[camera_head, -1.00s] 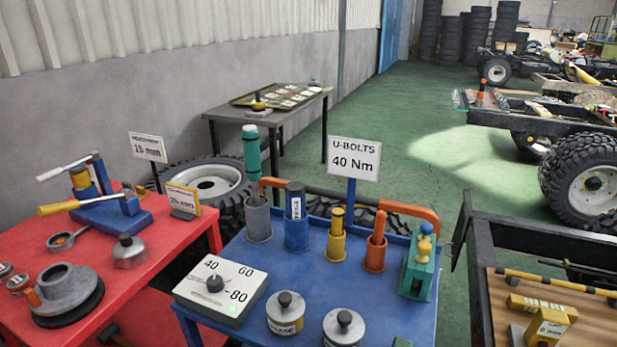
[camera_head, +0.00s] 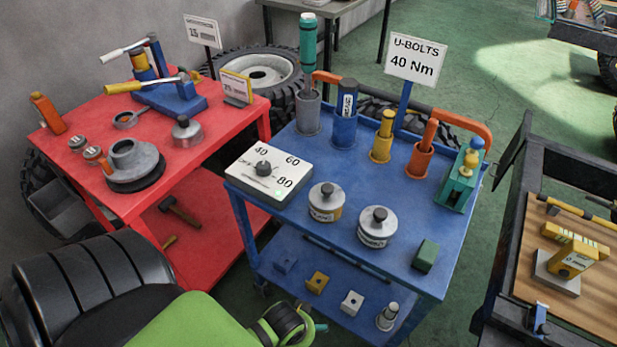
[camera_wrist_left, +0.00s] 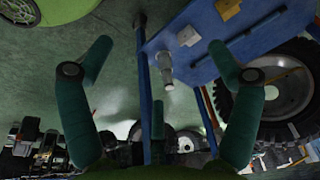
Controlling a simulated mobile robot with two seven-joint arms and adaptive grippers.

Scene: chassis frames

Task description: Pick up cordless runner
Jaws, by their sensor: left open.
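Several upright tools stand in cups along the back of the blue cart (camera_head: 300,225); no readable mark tells me which is the cordless runner. They are a teal-topped tool (camera_head: 308,45) in a grey cup, a dark blue tool with a white label (camera_head: 349,100) in a blue cup, a yellow tool (camera_head: 386,125) and an orange tool (camera_head: 429,135). My left gripper (camera_wrist_left: 160,62) is open and empty, low in front of the cart. My right gripper is not in view.
A dial box (camera_head: 268,175), two lidded tins and a green block (camera_head: 425,256) occupy the cart's front. Small blocks lie on its lower shelf. A red cart (camera_head: 75,150) stands left, a wood-topped bench (camera_head: 590,310) right. A U-BOLTS 40 Nm sign (camera_head: 416,60) rises behind.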

